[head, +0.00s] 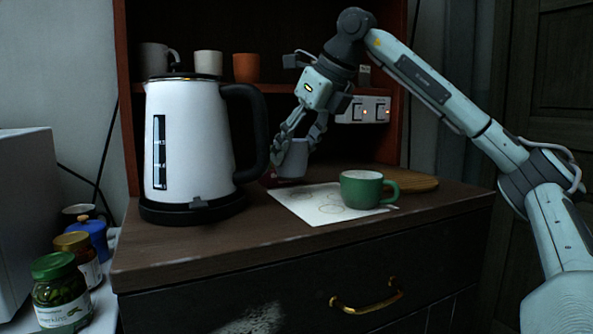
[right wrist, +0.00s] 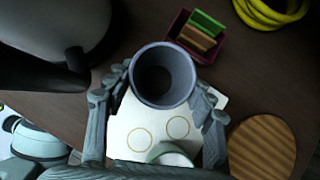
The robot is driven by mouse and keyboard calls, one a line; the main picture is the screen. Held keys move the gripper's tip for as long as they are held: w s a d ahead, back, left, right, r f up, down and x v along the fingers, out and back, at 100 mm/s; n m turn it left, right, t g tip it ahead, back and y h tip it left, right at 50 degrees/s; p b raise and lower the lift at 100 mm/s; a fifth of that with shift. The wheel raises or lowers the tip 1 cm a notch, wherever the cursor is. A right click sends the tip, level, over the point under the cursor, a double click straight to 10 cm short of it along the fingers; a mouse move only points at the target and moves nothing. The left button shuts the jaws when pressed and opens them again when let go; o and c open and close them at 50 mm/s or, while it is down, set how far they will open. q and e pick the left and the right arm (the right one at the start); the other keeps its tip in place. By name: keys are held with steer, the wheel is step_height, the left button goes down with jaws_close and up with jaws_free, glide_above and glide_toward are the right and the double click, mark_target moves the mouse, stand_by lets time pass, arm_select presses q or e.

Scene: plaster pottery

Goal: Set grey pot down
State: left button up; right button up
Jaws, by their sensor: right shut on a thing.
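My right gripper (head: 296,142) is shut on the grey pot (head: 294,160), with a finger on each side of it. The right wrist view looks down into the open, empty-looking mouth of the pot (right wrist: 162,75). The pot is upright at the back of the dark wooden counter, behind the white sheet (head: 310,206). I cannot tell whether its base touches the counter. The sheet has drawn circles; two show bare in the right wrist view (right wrist: 156,128). A green mug (head: 362,190) stands on the sheet's right part. My left gripper is not in view.
A white kettle (head: 190,140) stands left of the pot. A dark red box (right wrist: 183,22) holding green and brown pieces is close by it. A round wooden board (head: 412,182) lies right of the mug. A yellow coil (right wrist: 272,14) lies farther back. The counter's front strip is clear.

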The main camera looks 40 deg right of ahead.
mark_target(294, 165)
step_height(294, 165, down, 3)
steer(key=shift+f, duration=0.1)
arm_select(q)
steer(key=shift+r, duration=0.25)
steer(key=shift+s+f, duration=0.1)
arm_select(e)
steer(key=shift+f, duration=0.15)
steer(key=o, duration=1.2)
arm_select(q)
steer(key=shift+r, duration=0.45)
